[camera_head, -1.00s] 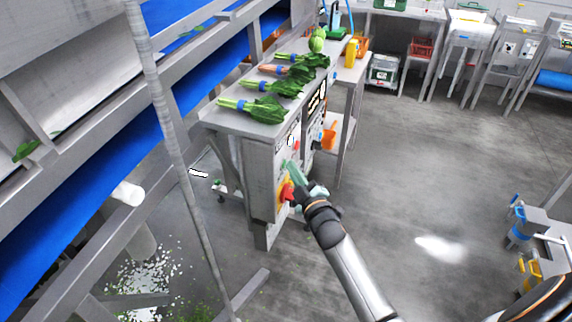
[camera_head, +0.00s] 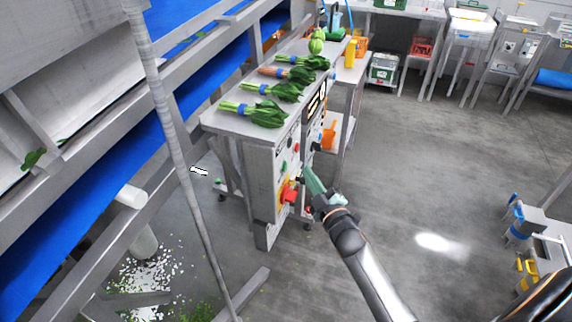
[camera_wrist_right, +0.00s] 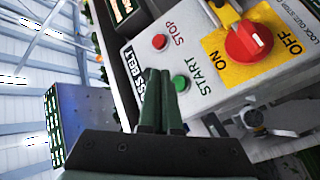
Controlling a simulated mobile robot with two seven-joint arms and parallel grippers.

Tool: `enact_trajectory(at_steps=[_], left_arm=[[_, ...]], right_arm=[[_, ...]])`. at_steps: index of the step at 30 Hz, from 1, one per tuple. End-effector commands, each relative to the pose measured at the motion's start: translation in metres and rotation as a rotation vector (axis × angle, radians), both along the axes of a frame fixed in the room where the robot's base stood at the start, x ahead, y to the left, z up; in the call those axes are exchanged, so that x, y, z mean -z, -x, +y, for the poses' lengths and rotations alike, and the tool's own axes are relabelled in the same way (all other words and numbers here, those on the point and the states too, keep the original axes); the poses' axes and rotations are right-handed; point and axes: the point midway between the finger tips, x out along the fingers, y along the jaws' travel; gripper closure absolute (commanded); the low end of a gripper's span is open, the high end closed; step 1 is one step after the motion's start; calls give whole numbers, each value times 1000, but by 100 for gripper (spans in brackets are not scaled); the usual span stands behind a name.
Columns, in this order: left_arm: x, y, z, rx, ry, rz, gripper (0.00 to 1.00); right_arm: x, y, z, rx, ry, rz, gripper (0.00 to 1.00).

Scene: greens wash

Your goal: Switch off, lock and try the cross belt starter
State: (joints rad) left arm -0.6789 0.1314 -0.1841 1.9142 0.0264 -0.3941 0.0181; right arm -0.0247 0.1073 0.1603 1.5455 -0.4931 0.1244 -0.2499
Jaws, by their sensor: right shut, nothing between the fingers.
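The grey starter box (camera_head: 262,190) stands at the end of the bench. It carries a yellow plate with a red rotary switch (camera_head: 290,195). In the right wrist view the red switch (camera_wrist_right: 249,42) sits between the words ON and OFF, its white mark on the side nearer OFF. A red STOP button (camera_wrist_right: 159,41), a green START button (camera_wrist_right: 180,83) and a partly hidden "…SS BELT" label (camera_wrist_right: 128,62) are beside it. My right gripper (camera_head: 308,172) is shut and empty, in front of the panel near START, apparently not touching. My left gripper is out of view.
Bunches of leafy greens (camera_head: 262,110) lie on the bench top above the box. A blue conveyor belt (camera_head: 100,175) and its frame are at the left. An orange item (camera_head: 329,136) hangs beyond the box. The floor (camera_head: 430,180) to the right is open.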

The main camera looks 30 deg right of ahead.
Motion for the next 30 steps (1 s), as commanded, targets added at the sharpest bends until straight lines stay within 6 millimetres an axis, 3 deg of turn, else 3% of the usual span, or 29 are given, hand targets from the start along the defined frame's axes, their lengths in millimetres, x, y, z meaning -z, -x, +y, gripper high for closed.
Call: enact_trajectory(at_steps=[8, 30], left_arm=[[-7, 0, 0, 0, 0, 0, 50], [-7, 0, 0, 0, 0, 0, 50]], right_arm=[[-1, 15, -13, 0, 1, -1, 100], [0, 16, -13, -1, -1, 1, 100]])
